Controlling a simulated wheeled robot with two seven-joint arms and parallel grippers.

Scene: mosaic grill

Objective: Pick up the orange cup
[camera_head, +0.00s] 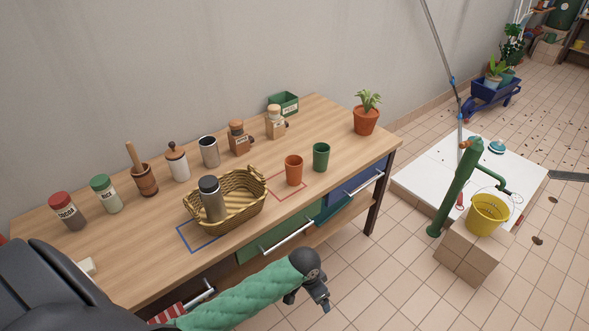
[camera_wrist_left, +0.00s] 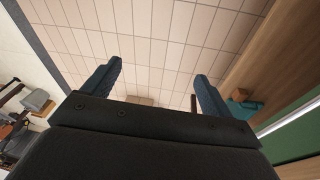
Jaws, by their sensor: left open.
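The orange cup (camera_head: 293,171) stands upright on the wooden table near its front edge, beside a red outline taped on the top. A dark green cup (camera_head: 321,157) stands just to its right. My left gripper (camera_head: 309,296) is in front of the table, out past the drawers and apart from the orange cup. In the left wrist view its two blue fingers (camera_wrist_left: 156,84) are spread with nothing between them, over the tiled floor. The orange cup does not show in the left wrist view. My right gripper is not in view.
A wicker basket (camera_head: 247,211) holding a grey bottle (camera_head: 212,199) stands left of the orange cup. Jars (camera_head: 107,194) and shakers line the back, with a green box (camera_head: 283,102) and a potted plant (camera_head: 366,118). Drawer handles (camera_head: 287,241) stick out from the table front.

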